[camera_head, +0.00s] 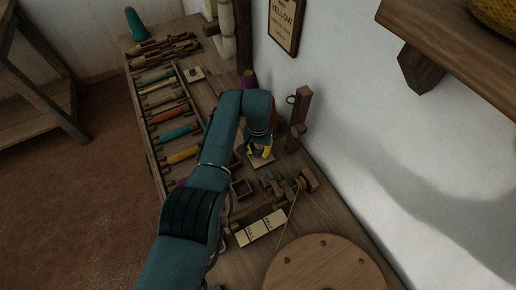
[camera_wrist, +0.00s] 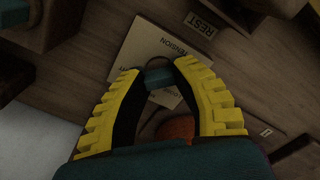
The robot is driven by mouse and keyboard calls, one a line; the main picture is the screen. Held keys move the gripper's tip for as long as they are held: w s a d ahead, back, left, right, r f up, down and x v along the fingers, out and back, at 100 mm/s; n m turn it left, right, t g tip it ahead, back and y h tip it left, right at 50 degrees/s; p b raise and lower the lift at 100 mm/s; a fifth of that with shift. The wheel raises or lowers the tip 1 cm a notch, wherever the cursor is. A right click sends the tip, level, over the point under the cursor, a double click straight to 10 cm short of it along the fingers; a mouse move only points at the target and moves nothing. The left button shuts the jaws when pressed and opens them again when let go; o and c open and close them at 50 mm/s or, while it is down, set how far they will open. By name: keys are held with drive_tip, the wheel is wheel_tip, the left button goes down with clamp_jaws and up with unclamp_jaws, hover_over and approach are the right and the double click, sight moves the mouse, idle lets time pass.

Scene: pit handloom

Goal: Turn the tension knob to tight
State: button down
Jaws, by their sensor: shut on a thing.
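A pale plate (camera_wrist: 135,50) lettered TENSION lies on the wooden bench in the wrist view. Part of a word ending in "T" shows at its left side. The plate shows only in part in the head view (camera_head: 262,161), under my gripper (camera_head: 260,150). In the wrist view my gripper's yellow fingers (camera_wrist: 158,72) are closed about a small grey-teal piece over the plate, which I take as the tension knob (camera_wrist: 160,77). A dark ring shows around it. A rounded orange-brown part (camera_wrist: 178,128) lies between the fingers, nearer the palm. The knob's exact angle is unclear.
A plate lettered REST (camera_wrist: 200,24) lies beside the tension plate. A wooden post (camera_head: 299,118) stands close right of my gripper. A rack of coloured shuttles (camera_head: 177,130) lies left. A round wooden disc (camera_head: 325,266) and small wooden fittings (camera_head: 290,188) lie in front.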

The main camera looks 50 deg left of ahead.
sight(258, 150)
drive_tip(key=shift+f+m, duration=0.1)
drive_tip(key=shift+m, duration=1.4)
drive_tip(key=c, duration=0.8)
unclamp_jaws()
wheel_tip(258, 150, up, 12)
